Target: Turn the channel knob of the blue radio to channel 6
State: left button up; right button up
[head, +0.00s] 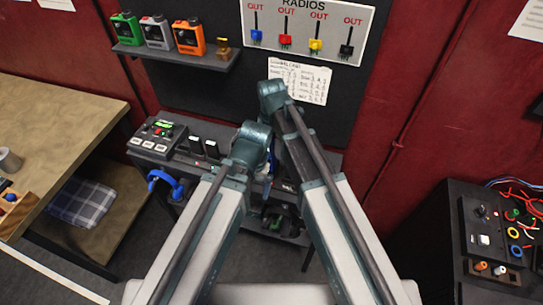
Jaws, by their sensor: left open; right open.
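I cannot make out the blue radio or its channel knob; my arms cover the middle of the workbench. A small blue patch (269,168) shows between my arms, too small to identify. My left gripper (254,146) is over the bench, at the end of the lower arm. My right gripper (273,97) is higher, in front of the paper list (306,82) on the wall. Both are open, but their fingertips are mostly hidden behind my wrists. I see nothing held.
Blue, red, yellow and black tags hang on the RADIOS board (340,28). A wired panel (487,230) stands right.

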jog(key=shift+f+b, duration=0.95)
jog(key=shift+f, duration=0.55)
pick_arm(q)
notch_tip(320, 180, down, 3)
jog(key=shift+r, duration=0.1)
pick_arm(e)
grip_shut()
